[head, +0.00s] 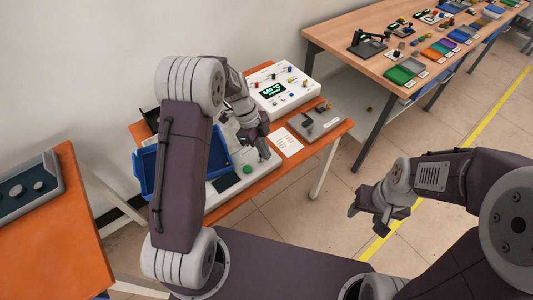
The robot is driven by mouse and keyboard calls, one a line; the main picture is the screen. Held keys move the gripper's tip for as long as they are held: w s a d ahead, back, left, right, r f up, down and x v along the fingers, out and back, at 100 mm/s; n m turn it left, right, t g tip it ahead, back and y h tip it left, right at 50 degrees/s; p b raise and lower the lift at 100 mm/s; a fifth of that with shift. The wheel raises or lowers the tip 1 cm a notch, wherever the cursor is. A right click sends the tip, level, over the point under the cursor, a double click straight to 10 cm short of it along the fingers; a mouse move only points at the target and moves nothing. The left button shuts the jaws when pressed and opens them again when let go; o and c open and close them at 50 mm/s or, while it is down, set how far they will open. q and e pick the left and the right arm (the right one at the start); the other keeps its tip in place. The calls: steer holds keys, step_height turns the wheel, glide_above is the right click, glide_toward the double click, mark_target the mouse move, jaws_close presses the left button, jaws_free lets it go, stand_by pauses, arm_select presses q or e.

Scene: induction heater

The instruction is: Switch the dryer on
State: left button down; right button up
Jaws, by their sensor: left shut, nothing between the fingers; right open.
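Two white devices stand on the orange table, and I cannot tell for sure which is the dryer. The nearer, low one (217,203) has a dark panel (227,183) and a green round button (247,169). The one behind (263,102) has a lit green display (273,91) and several small coloured knobs. My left gripper (264,153) is shut and empty, pointing down just above and right of the green button; contact cannot be made out. My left arm hides much of the nearer device. My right gripper (378,218) is open and empty over the floor, away from the table.
A blue tray (146,172) sits left behind my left arm. A white printed sheet (286,141) and a grey plate with small fittings (315,122) lie to the right. Another orange table (90,240) stands at left, a long wooden bench (350,29) at the back right.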

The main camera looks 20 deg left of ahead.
arm_select(q)
steer(key=shift+w+a+g+h, duration=0.5)
steer(key=shift+a+g+h, duration=0.2)
steer(key=shift+h, duration=0.4)
steer(key=shift+d, duration=0.1)
steer(key=shift+r, duration=0.1)
steer(key=shift+s+r, duration=0.1)
steer(key=shift+r, duration=0.05)
steer(key=shift+r+p, duration=0.65)
